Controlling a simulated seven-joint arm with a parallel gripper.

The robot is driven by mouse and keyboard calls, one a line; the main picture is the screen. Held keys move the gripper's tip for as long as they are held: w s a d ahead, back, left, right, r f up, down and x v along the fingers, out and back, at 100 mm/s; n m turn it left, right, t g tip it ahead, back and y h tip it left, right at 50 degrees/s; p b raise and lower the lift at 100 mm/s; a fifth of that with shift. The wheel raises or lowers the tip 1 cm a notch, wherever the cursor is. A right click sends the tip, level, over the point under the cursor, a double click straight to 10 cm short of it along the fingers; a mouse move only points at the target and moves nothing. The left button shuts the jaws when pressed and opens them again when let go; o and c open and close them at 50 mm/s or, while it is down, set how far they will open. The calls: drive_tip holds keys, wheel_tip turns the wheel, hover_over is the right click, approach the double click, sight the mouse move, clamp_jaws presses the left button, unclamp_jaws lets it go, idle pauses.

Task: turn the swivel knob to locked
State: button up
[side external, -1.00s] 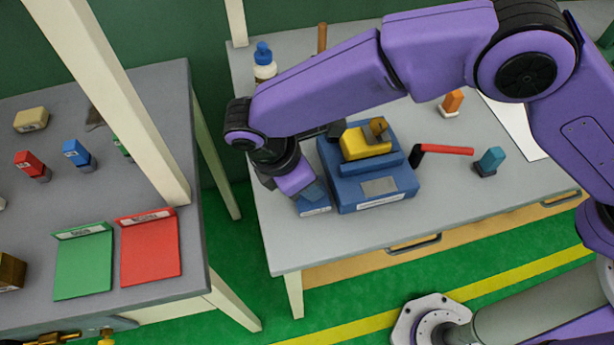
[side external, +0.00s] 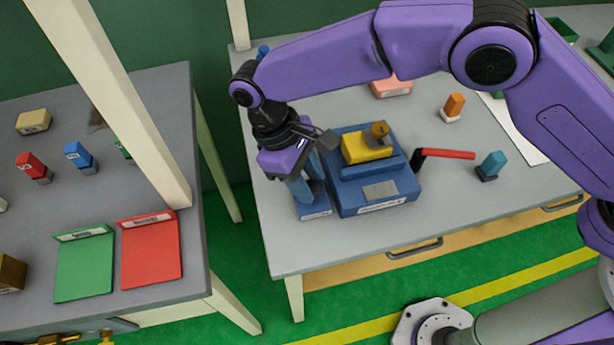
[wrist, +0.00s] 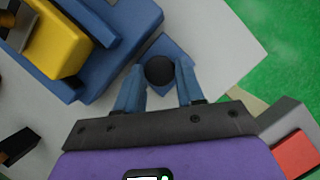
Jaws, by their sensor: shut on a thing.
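The swivel knob shows in the wrist view as a dark round knob (wrist: 160,70) above a small blue base (wrist: 178,50). My gripper (wrist: 160,84) has its two blue fingers on either side of the knob, shut on it. In the side external view my gripper (side external: 305,190) points down onto the small blue base (side external: 316,211), left of a larger blue fixture (side external: 374,196). The knob is hidden there by the fingers. No lock marking is readable, so I cannot tell the knob's setting.
The fixture carries a yellow block (side external: 366,146) close to the right of my gripper. A red-handled tool (side external: 447,153), a teal piece (side external: 491,164) and an orange piece (side external: 453,106) stand farther right. The table front (side external: 350,240) is clear.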

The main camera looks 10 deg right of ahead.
drive_tip(key=shift+m, duration=0.7)
drive_tip(key=shift+y, duration=0.3)
drive_tip(key=o, duration=1)
drive_tip(key=shift+o, duration=0.2)
drive_tip(key=v, duration=1.2)
drive_tip(key=shift+w, duration=0.25)
